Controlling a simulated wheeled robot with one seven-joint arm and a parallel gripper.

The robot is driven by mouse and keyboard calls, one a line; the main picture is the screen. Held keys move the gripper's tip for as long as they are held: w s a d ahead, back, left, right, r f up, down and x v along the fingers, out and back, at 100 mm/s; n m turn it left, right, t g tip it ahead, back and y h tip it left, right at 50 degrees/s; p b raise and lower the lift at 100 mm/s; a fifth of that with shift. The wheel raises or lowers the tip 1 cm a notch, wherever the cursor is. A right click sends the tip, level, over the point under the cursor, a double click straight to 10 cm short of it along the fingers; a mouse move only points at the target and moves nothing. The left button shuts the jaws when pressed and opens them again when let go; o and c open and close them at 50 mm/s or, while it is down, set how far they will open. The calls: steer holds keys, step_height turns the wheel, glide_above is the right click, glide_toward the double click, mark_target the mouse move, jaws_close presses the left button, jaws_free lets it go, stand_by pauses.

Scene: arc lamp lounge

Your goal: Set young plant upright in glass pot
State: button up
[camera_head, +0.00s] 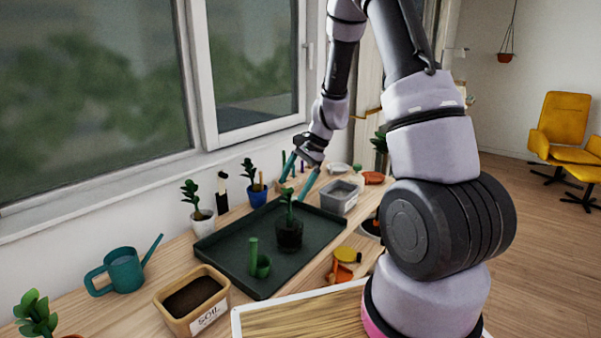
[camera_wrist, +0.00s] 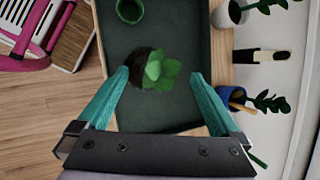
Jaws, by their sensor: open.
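The young plant (camera_head: 288,208) has green leaves and stands upright in a dark, see-through pot (camera_head: 289,238), which looks like the glass pot. The pot stands on the dark green tray (camera_head: 215,248). My gripper (camera_head: 293,189) is open, with teal fingers, above and around the plant's top. In the wrist view the plant (camera_wrist: 160,70) shows from above, between the tips of my gripper (camera_wrist: 160,75) and apart from both. The dark pot (camera_wrist: 136,60) shows partly beside the leaves. I cannot tell how deep the stem sits.
A small green cup (camera_head: 261,266) stands on the tray near the pot. A soil box (camera_head: 213,313), a teal watering can (camera_head: 124,270), a grey bin (camera_head: 339,196) and potted plants, one in a white pot (camera_head: 203,222), surround the tray. The tray's far left part is clear.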

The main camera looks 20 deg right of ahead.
steer(key=s+d+r+n+t, duration=0.1)
steer(key=s+r, duration=0.2)
steer(key=r, duration=0.4)
steer(key=s+d+r+n+t+h, duration=0.1)
steer(key=s+r+n, duration=0.15)
steer(key=r, duration=0.45)
steer(key=s+r+n+t, duration=0.1)
steer(key=s+r, duration=0.3)
steer(key=r, duration=0.3)
steer(key=s+d+r+n+t+h, duration=0.1)
steer(key=s+r+n, duration=0.1)
steer(key=s+r, duration=0.2)
steer(key=s+d+r+n+t+h, duration=0.1)
steer(key=s+r, duration=0.3)
steer(key=s, duration=0.4)
steer(key=shift+s+n+t, duration=0.3)
steer(key=shift+n+t, duration=0.05)
steer(key=shift+t, duration=0.45)
steer(key=shift+d, duration=0.1)
